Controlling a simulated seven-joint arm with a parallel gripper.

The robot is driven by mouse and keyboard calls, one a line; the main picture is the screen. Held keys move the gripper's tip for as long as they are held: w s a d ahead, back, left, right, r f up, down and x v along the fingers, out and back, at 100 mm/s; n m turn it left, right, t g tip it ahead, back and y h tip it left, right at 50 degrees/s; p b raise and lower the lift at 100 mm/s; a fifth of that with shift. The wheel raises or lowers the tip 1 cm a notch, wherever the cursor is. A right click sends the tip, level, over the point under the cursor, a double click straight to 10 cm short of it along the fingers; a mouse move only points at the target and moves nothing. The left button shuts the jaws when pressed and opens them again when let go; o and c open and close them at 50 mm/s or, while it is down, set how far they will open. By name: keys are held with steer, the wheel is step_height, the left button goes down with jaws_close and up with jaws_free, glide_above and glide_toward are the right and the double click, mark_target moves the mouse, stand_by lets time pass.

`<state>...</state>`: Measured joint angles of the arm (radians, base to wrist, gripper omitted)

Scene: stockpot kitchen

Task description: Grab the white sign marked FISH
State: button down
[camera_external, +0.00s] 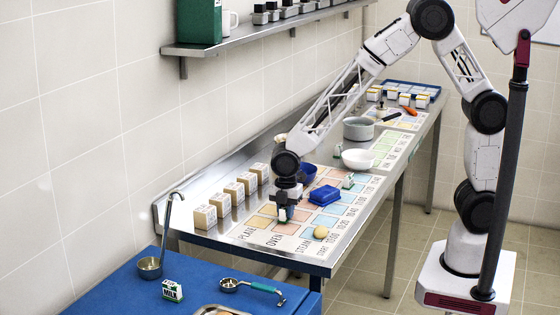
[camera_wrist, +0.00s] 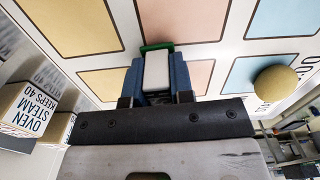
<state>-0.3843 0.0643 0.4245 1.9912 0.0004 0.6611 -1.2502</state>
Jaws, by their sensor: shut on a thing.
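My gripper (camera_external: 284,212) is low over the near end of the printed board on the steel table. In the wrist view, my gripper (camera_wrist: 158,72) has its two blue fingers shut on a small white sign (camera_wrist: 157,68) with a green base (camera_wrist: 157,47). The lettering on this sign does not show, so I cannot read FISH on it. I cannot tell whether its base touches the board. Another white sign with green (camera_external: 348,181) stands farther back, its text too small to read. A sign marked MILK (camera_external: 172,290) stands on the blue surface.
Several lettered cream blocks (camera_external: 222,201) line the wall side. A blue block (camera_external: 324,195), a blue bowl (camera_external: 309,173) and a yellow ball (camera_external: 321,232) are near my gripper. A white bowl (camera_external: 358,159) and grey pot (camera_external: 358,128) stand farther back. A ladle (camera_external: 150,266) is front left.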

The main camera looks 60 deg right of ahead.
steer(key=shift+r, duration=0.5)
steer(key=shift+s+r, duration=0.15)
steer(key=shift+r, duration=0.8)
steer(key=s+d, duration=0.2)
steer(key=s, duration=0.3)
steer(key=s+d+r, duration=0.1)
steer(key=s+d, duration=0.1)
steer(key=s, duration=0.2)
steer(key=s+d, duration=0.1)
steer(key=s, duration=0.4)
steer(key=shift+s+d+r, duration=0.15)
steer(key=shift+s+d, duration=0.2)
steer(key=shift+d, duration=0.05)
steer(key=shift+w, duration=0.1)
